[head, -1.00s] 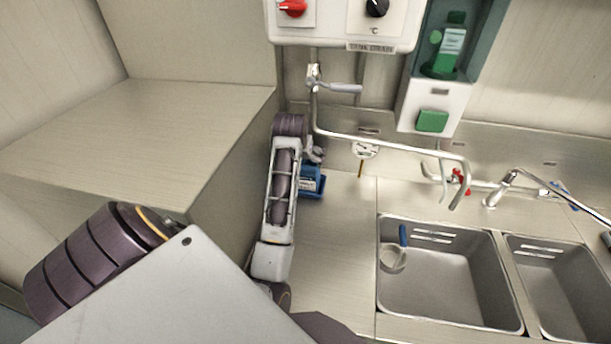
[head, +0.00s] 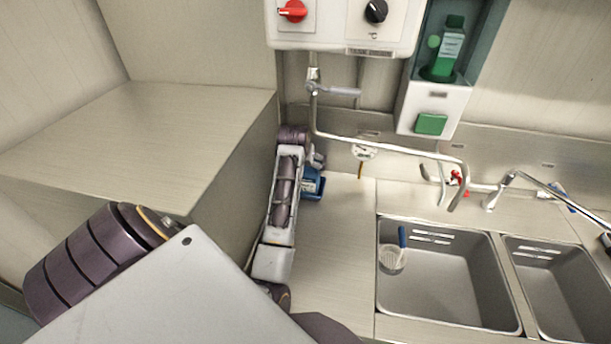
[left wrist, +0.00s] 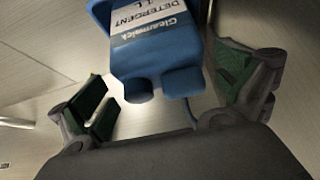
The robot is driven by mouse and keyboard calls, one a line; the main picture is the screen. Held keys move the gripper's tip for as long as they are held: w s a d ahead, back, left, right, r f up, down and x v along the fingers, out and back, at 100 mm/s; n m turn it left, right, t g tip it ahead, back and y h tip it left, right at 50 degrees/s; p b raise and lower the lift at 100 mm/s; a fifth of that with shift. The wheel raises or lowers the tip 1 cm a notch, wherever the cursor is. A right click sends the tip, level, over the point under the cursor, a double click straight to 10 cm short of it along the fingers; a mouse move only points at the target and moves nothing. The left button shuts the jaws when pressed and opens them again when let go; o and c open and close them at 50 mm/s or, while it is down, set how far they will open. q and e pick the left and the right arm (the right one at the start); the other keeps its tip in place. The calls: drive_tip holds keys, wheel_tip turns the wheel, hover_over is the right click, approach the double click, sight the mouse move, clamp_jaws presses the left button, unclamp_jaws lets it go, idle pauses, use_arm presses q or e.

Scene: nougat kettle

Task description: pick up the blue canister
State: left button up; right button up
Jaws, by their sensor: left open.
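The blue canister (head: 314,184) stands on the steel counter just right of my left forearm, which hides part of it in the head view. In the left wrist view the blue canister (left wrist: 160,55) is close, with a white label reading Gleamwick Detergent and two rounded blue parts toward the palm. My left gripper (left wrist: 168,88) is open, with one green-padded finger on each side of the canister. The canister lies between or just beyond the fingertips; contact is not clear. In the head view my left gripper (head: 317,161) is small and partly hidden. My right gripper is not in view.
A steel block (head: 140,130) rises left of my arm. A pipe (head: 390,146) and a gauge (head: 364,152) are behind the counter. A sink (head: 450,285) at right holds a blue-handled strainer (head: 392,259). The counter (head: 335,250) between arm and sink is clear.

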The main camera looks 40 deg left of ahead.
use_arm(q)
drive_tip(key=shift+x, duration=1.2)
drive_tip(key=c, duration=1.8)
drive_tip(key=shift+o, duration=0.2)
drive_tip(key=shift+w+r, duration=0.1)
drive_tip(key=shift+r, duration=0.05)
